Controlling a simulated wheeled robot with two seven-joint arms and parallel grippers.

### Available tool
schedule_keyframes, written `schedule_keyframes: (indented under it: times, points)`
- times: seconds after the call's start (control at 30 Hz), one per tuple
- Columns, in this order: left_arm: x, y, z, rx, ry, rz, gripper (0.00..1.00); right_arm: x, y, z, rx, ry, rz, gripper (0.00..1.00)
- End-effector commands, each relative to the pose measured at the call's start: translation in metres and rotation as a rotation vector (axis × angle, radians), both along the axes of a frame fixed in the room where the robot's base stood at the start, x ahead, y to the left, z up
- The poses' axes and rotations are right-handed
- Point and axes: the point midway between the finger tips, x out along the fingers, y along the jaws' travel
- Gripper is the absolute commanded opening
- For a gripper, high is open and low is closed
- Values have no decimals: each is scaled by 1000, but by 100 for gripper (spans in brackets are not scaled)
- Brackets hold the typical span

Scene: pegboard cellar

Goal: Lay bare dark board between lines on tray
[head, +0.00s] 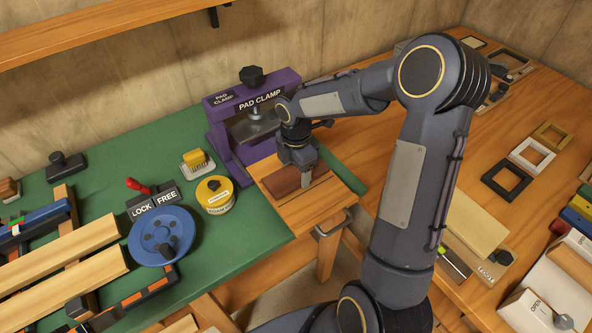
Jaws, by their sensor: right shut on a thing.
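A dark red-brown board (281,183) is at the light wooden tray (322,208) in front of the purple pad clamp (222,125). It looks flat, with its long side running along the tray; whether it touches the tray is hard to tell. My right gripper (306,178) points down over the tray and is shut on the dark board at its right end. The fingers hide that end of the board. My left gripper is out of view.
A yellow tin (215,195), a yellow-topped brush (197,162) and a blue wheel (165,236) with a lock/free sign lie left on the green top. Light boards (60,250) fill the far left. Small frames (507,181) and a white box (545,295) stand right.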

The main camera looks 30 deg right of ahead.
Motion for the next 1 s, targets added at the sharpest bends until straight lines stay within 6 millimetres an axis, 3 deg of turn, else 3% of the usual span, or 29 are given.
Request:
schedule_keyframes:
  times: [0.1,0.47,0.5,0.63,1.0]
  points:
    - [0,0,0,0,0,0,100,0,0,-9,0,0,1,41]
    - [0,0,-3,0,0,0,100,0,0,-13,0,-1,0,41]
    - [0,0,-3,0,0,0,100,0,0,-13,0,-1,0,69]
    - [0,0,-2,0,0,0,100,0,0,-12,0,-1,0,86]
    - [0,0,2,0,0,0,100,0,0,-6,0,-2,-1,89]
